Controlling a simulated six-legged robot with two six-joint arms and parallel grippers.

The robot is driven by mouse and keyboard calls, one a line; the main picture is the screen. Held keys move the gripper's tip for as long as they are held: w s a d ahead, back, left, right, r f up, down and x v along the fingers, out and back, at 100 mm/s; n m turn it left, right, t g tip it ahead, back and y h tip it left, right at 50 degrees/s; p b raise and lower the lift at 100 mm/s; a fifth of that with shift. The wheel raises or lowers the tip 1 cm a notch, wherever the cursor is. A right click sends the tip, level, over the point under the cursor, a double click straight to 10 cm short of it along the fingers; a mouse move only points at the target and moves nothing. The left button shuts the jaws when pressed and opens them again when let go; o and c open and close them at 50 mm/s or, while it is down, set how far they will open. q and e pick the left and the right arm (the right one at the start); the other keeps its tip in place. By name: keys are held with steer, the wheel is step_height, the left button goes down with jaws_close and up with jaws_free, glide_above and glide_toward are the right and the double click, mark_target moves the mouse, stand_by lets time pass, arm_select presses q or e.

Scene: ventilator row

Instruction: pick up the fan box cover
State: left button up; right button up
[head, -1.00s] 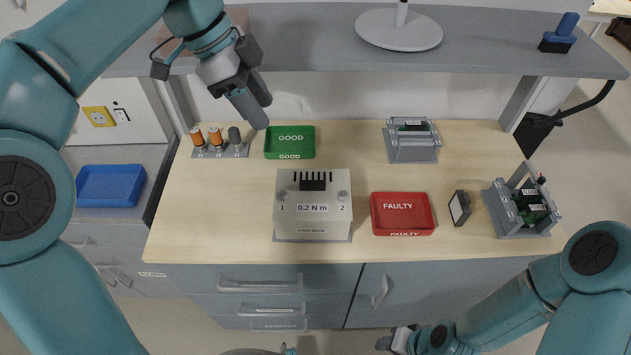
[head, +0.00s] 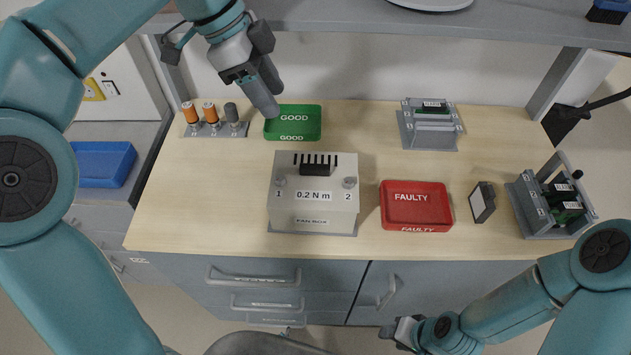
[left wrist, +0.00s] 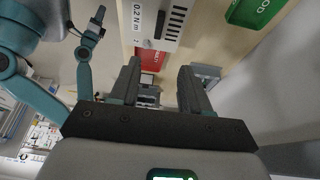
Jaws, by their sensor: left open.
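The fan box (head: 313,215) stands on the workbench with its light grey cover (head: 300,170) on it. The cover has dark slots, a black block at the top, a "0.2 N m" label and knobs marked 1 and 2. My left gripper (head: 268,100) is open and empty, above the bench near the green tray, behind and left of the fan box. In the left wrist view, its two fingers (left wrist: 160,75) are spread, and the cover (left wrist: 160,22) shows beyond them at the top. My right gripper (head: 398,334) is low in front of the bench; its jaws are unclear.
A green GOOD tray (head: 293,123) lies behind the fan box, a red FAULTY tray (head: 416,207) to its right. Orange-topped parts (head: 210,118) stand at the back left. Grey fixtures (head: 430,125) and a small dark block (head: 482,202) are at right. A shelf (head: 350,18) overhangs the back.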

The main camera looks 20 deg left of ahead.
arm_select(q)
steer(key=f+b, duration=0.1)
steer(key=f, duration=0.1)
steer(key=b, duration=0.2)
glide_above(314, 166)
steer(key=a, duration=0.3)
steer(key=f, duration=0.9)
steer(key=shift+s+d+f, duration=0.1)
steer(key=shift+s+f, duration=0.1)
steer(key=shift+f, duration=0.2)
steer(key=x, duration=0.5)
steer(key=shift+d+f+p, duration=0.2)
steer(key=shift+d+p, duration=0.05)
steer(key=shift+p, duration=0.15)
steer(key=shift+s+r, duration=0.1)
steer(key=shift+s, duration=0.05)
jaws_close()
